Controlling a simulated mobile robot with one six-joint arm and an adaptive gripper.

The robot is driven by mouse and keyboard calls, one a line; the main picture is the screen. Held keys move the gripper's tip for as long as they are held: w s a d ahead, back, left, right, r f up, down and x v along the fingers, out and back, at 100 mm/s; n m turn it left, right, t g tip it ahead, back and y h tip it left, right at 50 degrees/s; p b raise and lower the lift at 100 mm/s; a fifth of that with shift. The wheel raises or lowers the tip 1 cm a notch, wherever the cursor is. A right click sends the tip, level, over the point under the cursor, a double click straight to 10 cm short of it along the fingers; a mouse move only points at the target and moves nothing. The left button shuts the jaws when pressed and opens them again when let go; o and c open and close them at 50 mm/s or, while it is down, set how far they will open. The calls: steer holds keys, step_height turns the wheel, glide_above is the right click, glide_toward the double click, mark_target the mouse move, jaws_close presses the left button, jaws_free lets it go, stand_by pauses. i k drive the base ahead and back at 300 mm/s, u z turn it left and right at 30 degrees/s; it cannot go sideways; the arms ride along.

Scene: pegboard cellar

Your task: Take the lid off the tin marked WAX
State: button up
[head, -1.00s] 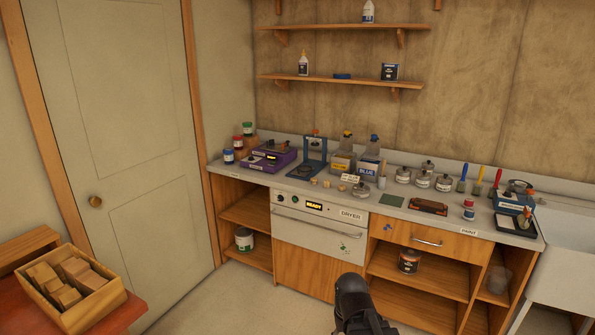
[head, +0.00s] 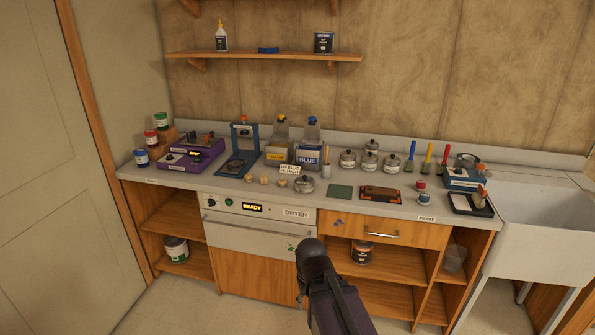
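Several small round silver tins with knobbed lids stand on the counter, right of the blue bottle: a left one (head: 347,159), a rear one (head: 371,146), a front one (head: 369,162) and a right one (head: 391,162). Their pale labels are too small to read, so I cannot tell which is marked WAX. A low silver knobbed piece (head: 304,184) sits nearer the counter's front edge; I cannot tell if it is a loose lid or a shallow tin. My dark arm rises at the bottom centre, in front of the cabinets. My gripper's fingers do not show.
The counter (head: 225,194) carries a purple device (head: 190,158), a blue press (head: 243,145), yellow (head: 277,150) and blue (head: 308,153) labelled bottles, and upright coloured brushes (head: 427,160). The dryer (head: 250,225) is below. A sink (head: 550,210) is at right.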

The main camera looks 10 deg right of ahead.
mark_target(304, 181)
steer(key=z, duration=0.15)
steer(key=i, duration=1.25)
steer(key=z, duration=0.15)
